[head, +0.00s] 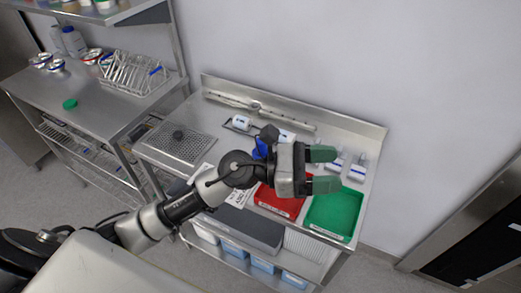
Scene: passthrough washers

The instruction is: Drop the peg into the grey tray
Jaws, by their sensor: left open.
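My left gripper (323,169) reaches in from the left over the steel bench. Its two green-tipped fingers are apart, with nothing visible held between them. They hang over the area of the red tray (277,203) and the green tray (335,214). A dark grey flat tray-like surface (250,230) shows to the left of and below the red tray; I cannot tell whether it is the grey tray. I cannot make out a peg; my gripper and forearm hide part of the bench. My right gripper is not in view.
A perforated grey plate (178,144) lies on the bench's left part. White-and-blue pieces (358,168) stand behind the green tray. A raised steel back edge (300,105) borders the wall. A side table (100,118) with a wire rack (130,75) stands at left.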

